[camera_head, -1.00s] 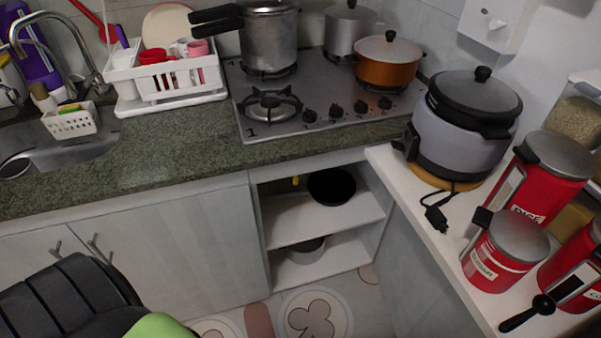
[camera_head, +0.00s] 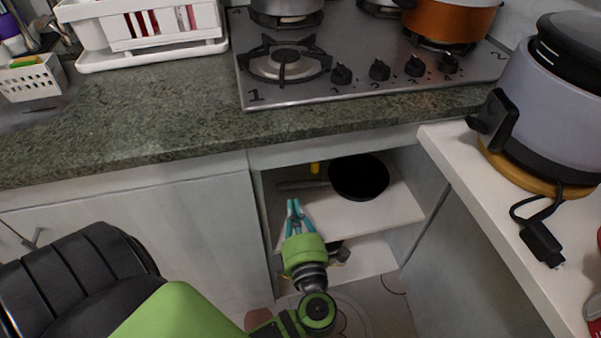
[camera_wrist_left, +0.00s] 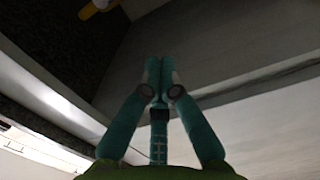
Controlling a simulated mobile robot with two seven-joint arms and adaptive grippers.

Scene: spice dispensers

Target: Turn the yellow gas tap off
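The yellow gas tap (camera_head: 315,168) is a small yellow piece inside the open cabinet, high up under the counter and near the back. Part of it shows at the top edge of the left wrist view (camera_wrist_left: 98,8). My left gripper (camera_head: 293,202), with teal fingers, is at the cabinet opening, lower and slightly left of the tap in the picture. It is apart from the tap. In the left wrist view its fingertips (camera_wrist_left: 159,62) are together with nothing between them. My right gripper is in neither view.
A black pan (camera_head: 358,178) sits on the cabinet shelf (camera_head: 395,210), right of the tap. The counter (camera_head: 150,140) overhangs the opening, with the stove (camera_head: 330,90) above. A white side counter (camera_head: 470,165) holds a cooker (camera_head: 550,110) at right.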

